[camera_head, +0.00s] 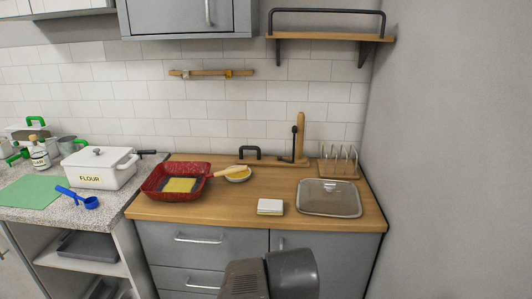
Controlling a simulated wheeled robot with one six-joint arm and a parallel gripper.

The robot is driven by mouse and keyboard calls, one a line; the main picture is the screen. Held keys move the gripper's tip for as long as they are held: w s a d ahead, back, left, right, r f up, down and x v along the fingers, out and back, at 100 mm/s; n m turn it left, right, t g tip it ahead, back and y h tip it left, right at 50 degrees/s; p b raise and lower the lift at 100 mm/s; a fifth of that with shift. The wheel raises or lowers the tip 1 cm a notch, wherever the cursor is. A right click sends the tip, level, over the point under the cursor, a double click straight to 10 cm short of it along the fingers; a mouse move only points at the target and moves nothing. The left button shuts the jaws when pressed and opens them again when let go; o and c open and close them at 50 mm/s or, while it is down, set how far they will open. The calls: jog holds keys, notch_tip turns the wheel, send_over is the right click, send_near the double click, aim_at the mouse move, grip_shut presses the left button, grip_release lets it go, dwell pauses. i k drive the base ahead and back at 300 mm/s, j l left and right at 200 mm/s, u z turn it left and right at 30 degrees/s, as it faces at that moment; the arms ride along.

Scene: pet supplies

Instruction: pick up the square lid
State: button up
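A square lid (329,198) with rounded corners lies on the right part of the wooden countertop. It looks like clear glass with a metal rim and a small knob on top. Dark grey parts of my own arm show at the bottom middle, in front of the drawers and below the counter edge. They are apart from the lid. My gripper's fingers do not show.
A small stack of cloths or sponges (270,207) lies just left of the lid. A toast rack (338,164) stands behind it. A red pan (164,192) and a small bowl (238,179) sit further left. A wooden shelf (330,38) hangs above; the wall closes the right side.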

aim_at(313, 198)
jog(key=z, duration=0.8)
jog(key=i, duration=0.1)
